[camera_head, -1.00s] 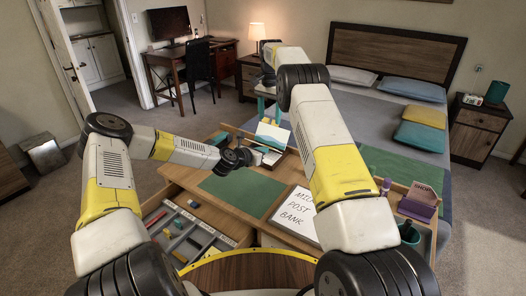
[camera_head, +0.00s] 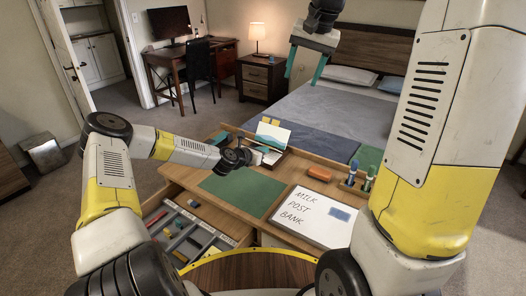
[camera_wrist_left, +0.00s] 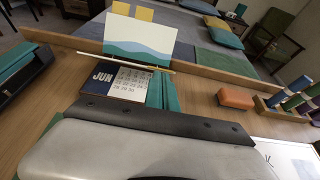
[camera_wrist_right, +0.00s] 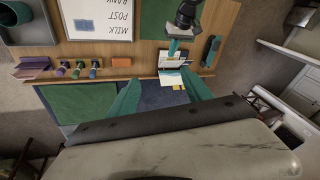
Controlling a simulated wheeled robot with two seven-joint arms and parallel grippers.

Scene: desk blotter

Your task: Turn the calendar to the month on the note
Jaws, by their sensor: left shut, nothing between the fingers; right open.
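The desk calendar (camera_wrist_left: 126,82) shows JUN and a grid of dates in the left wrist view. A landscape picture (camera_wrist_left: 138,38) stands upright behind it, and a thin rod lies across between them. Two yellow notes (camera_wrist_left: 145,13) show at the picture's top; no writing on them is readable. My left gripper (camera_head: 246,157) is shut and empty; its teal fingers (camera_wrist_left: 160,90) are at the calendar's right edge, and I cannot tell whether they touch. My right gripper (camera_head: 305,70) is open and empty, raised high beyond the desk; the calendar also shows in the right wrist view (camera_wrist_right: 172,60).
A whiteboard (camera_head: 312,218) reading MILK, POST, BANK lies at the desk's front right. An orange block (camera_head: 319,174) and a rack of markers (camera_head: 368,178) are behind it. A green blotter (camera_head: 240,190) lies clear. An open drawer (camera_head: 190,232) holds small items.

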